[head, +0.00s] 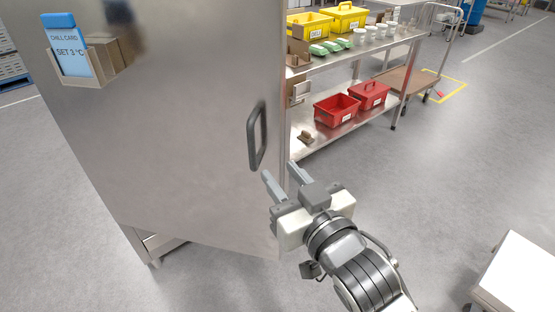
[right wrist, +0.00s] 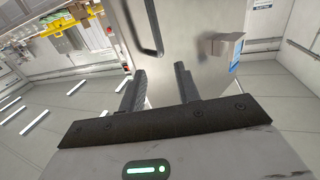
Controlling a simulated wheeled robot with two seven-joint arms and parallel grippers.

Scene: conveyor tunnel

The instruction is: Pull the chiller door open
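The chiller door (head: 180,130) is a large brushed-steel panel filling the left of the head view. Its grey loop handle (head: 257,136) stands upright near the door's right edge. My right gripper (head: 282,176) is open and empty, with its fingertips just below and slightly right of the handle, apart from it. In the right wrist view the handle (right wrist: 152,30) shows beyond the spread fingers (right wrist: 160,75), above the gap between them. Nothing is between the fingers. I cannot tell whether the door is fully shut or ajar. My left gripper is not in view.
A holder (head: 98,72) with a blue "CHILL CARD SET 3 °C" card (head: 72,55) is on the door's upper left. Behind, a steel shelf (head: 350,125) carries yellow boxes (head: 343,17) and red bins (head: 336,109). A white-topped unit (head: 520,275) stands lower right; floor between is clear.

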